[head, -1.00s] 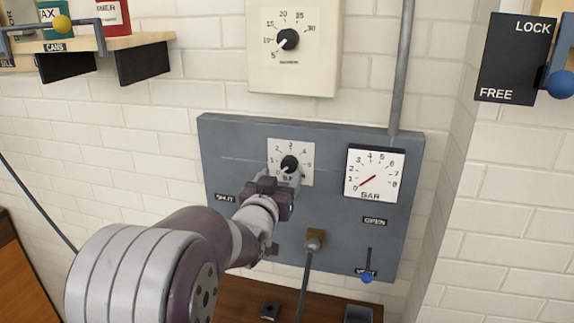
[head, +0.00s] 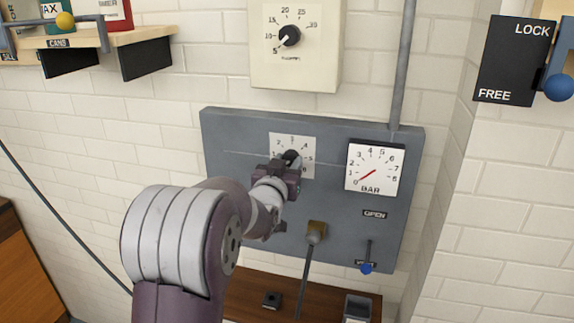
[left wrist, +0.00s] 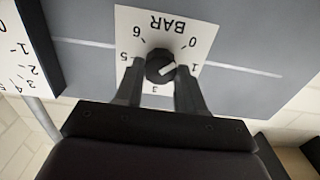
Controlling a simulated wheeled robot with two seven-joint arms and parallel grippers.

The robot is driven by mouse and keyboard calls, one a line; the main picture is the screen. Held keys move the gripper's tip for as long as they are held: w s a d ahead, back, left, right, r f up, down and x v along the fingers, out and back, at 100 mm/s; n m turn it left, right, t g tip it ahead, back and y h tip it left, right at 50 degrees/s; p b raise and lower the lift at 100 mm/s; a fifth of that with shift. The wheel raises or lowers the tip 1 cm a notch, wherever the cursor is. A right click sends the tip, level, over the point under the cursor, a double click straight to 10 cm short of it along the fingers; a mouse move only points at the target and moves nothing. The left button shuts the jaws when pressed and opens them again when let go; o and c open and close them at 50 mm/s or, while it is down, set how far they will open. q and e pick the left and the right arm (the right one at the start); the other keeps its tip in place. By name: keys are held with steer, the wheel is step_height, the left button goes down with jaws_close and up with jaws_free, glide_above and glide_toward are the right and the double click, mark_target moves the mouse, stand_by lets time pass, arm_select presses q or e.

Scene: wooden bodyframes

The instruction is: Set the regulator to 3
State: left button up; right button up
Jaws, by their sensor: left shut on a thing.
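The regulator is a black round knob (head: 291,157) on a white dial plate (head: 307,143) marked 0 to 6 BAR, on the grey panel. In the left wrist view the knob (left wrist: 160,67) has a white pointer line aimed near the 1. My left gripper (head: 287,166) is at the knob, hiding the lower left of the plate in the head view. Its fingers (left wrist: 160,82) are shut on the knob, one on each side. My right gripper is not in view.
The grey panel (head: 240,130) also carries an OPEN label (head: 374,214), a small blue-tipped lever (head: 367,267) and a brass fitting (head: 316,232). Another dial (head: 290,36) is above. A LOCK/FREE plate (head: 513,60) is at right, a shelf (head: 95,40) at upper left.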

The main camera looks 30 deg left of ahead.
arm_select(q)
steer(key=shift+f+m+b, duration=0.2)
steer(key=shift+m+b, duration=0.1)
steer(key=shift+b, duration=0.2)
steer(key=m+b, duration=0.9)
steer(key=b, duration=0.3)
steer(key=shift+f, duration=0.15)
steer(key=shift+m+b, duration=0.75)
steer(key=shift+m, duration=0.25)
steer(key=m+b, duration=0.2)
steer(key=m, duration=0.1)
steer(key=shift+m, duration=0.3)
steer(key=m, duration=0.1)
steer(key=m+b, duration=0.1)
steer(key=m, duration=0.1)
steer(key=shift+r+m, duration=0.25)
steer(key=shift+m, duration=0.05)
steer(key=m+b, duration=0.1)
steer(key=m, duration=0.2)
steer(key=shift+m, duration=0.3)
steer(key=shift+r+m+b, duration=0.15)
steer(key=shift+m+b, duration=0.25)
steer(key=shift+m, duration=1.7)
